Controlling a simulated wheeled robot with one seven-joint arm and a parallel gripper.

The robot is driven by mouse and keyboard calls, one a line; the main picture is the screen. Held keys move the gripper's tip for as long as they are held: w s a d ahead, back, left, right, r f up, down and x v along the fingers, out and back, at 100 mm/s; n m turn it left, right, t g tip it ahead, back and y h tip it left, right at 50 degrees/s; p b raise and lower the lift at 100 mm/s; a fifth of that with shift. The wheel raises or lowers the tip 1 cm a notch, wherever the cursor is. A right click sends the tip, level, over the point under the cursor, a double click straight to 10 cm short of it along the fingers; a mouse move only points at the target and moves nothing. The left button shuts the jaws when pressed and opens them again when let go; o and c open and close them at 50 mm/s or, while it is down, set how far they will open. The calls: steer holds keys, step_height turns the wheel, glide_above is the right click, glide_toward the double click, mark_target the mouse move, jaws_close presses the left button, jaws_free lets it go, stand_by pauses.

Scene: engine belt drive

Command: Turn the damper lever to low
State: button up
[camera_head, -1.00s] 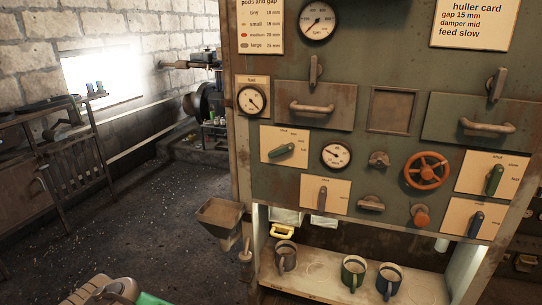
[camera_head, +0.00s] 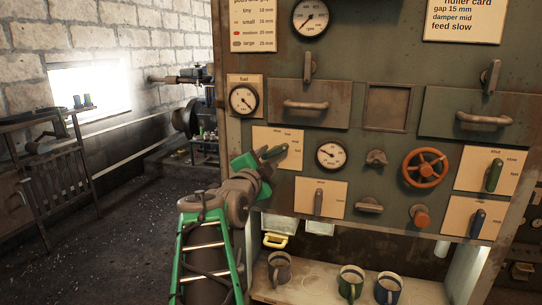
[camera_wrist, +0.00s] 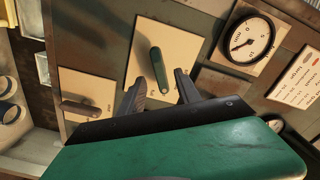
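A green lever (camera_head: 277,151) sits on a cream label plate (camera_head: 293,134) at the left of the panel, in front of my gripper; its plate words are too small to read surely. The wrist view shows the green lever (camera_wrist: 158,68) just ahead of the gap between my two dark fingers. My gripper (camera_wrist: 161,78) is open, with nothing visibly clamped. In the head view my gripper (camera_head: 262,158) is at the plate's left side and partly hides it. I cannot tell whether a finger touches the lever.
A grey lever (camera_head: 318,202) is below, and a green lever (camera_head: 493,175) and a blue lever (camera_head: 478,222) are at the right. A fuel gauge (camera_head: 243,99), a small gauge (camera_head: 331,155) and an orange handwheel (camera_head: 425,167) are nearby. Mugs (camera_head: 351,281) stand on the shelf below.

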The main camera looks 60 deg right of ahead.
mark_target(272, 153)
steer(key=d, duration=0.4)
steer(key=shift+w+p, duration=0.3)
steer(key=shift+w, duration=0.05)
jaws_close()
